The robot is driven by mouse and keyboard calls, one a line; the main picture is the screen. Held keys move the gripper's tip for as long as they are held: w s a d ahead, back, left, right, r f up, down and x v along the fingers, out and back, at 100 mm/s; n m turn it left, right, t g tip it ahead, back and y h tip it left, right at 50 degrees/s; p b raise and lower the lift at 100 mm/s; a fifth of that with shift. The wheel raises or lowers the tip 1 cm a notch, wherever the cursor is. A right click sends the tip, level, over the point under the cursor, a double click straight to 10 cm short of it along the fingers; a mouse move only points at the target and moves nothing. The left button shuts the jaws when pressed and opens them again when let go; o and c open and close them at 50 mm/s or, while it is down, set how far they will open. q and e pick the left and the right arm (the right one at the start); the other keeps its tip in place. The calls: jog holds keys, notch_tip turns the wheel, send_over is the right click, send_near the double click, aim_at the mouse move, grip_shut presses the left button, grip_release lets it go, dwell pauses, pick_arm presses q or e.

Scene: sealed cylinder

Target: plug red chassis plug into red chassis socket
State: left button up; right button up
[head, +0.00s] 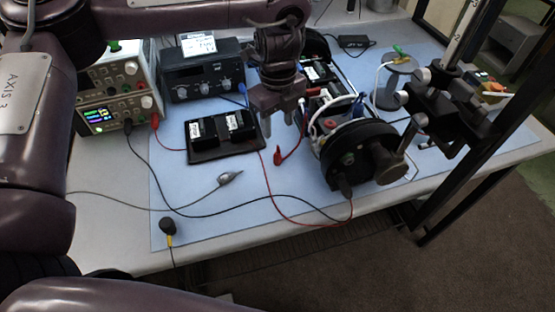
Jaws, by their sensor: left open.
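A small red plug (278,154) lies on the blue mat in front of my left gripper, left of the black cylindrical chassis (350,150). A red lead runs from the plug up toward the chassis. My left gripper (279,120) comes down from above with its two fingers apart and nothing visible between them. It is above and behind the plug, apart from it in the picture. My right gripper is not in view.
Black battery packs (222,130) sit left of the gripper, with a power supply (118,100) and a dark meter unit (203,78) behind. Long black and red leads cross the mat (200,228). A dark clamp stand (440,105) stands at the right. The front left mat is mostly clear.

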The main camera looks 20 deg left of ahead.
aim_at(277, 153)
pick_arm(q)
notch_tip(277, 153, down, 4)
jog(key=b, duration=0.3)
jog(key=shift+w+f+b, duration=0.2)
jog(key=shift+f+b, duration=0.4)
jog(key=shift+s+r, duration=0.1)
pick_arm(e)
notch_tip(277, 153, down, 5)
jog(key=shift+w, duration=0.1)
pick_arm(q)
jog(key=shift+f, duration=1.35)
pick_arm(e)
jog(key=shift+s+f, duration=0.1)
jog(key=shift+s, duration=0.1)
pick_arm(q)
jog(key=f, duration=0.2)
jog(key=f+p, duration=0.1)
jog(key=f, duration=0.2)
jog(key=shift+w+a+f, duration=0.1)
jog(key=shift+w+a, duration=0.1)
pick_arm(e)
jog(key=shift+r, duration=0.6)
